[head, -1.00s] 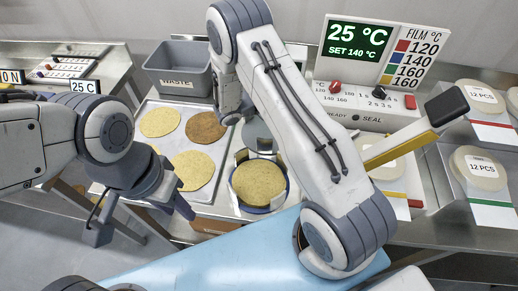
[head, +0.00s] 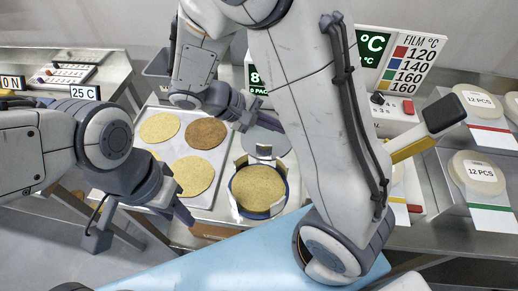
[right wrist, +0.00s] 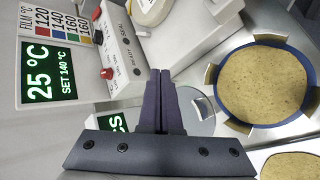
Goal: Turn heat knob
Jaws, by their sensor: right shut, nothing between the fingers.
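My left gripper (head: 140,228) is open and empty at the lower left, away from the panel.
A tortilla (head: 258,187) lies in a blue-rimmed holder, and several more rounds lie on a metal tray (head: 150,190). A black-ended handle (head: 445,113) sticks out at right. Labelled stacks (head: 478,173) stand at right.

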